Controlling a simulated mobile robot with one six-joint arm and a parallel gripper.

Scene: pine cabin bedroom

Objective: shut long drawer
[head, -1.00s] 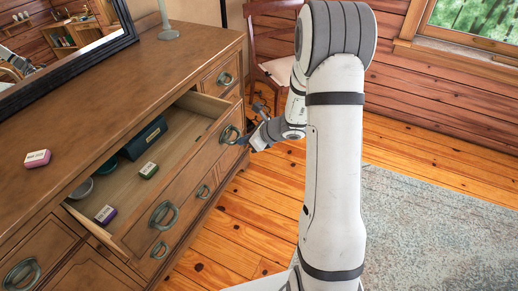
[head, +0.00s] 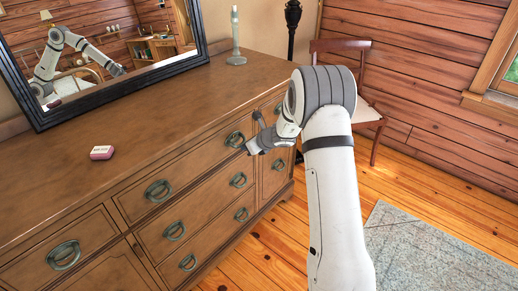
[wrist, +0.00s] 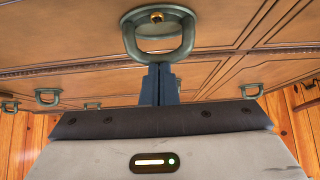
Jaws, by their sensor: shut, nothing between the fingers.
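The long drawer (head: 197,164) is the wide top drawer in the middle of the wooden dresser. Its front looks flush with the dresser, and its inside is hidden. It has two ring handles, a left one (head: 158,190) and a right one (head: 235,140). My gripper (head: 249,147) is shut and empty, in front of the drawer's right end, close to the right handle. In the wrist view, the shut fingers (wrist: 160,84) point at the drawer front just under a ring handle (wrist: 158,35). I cannot tell whether they touch it.
A chair (head: 370,105) stands beyond the dresser's right end. The floor in front is clear, with a rug (head: 420,250) on the right.

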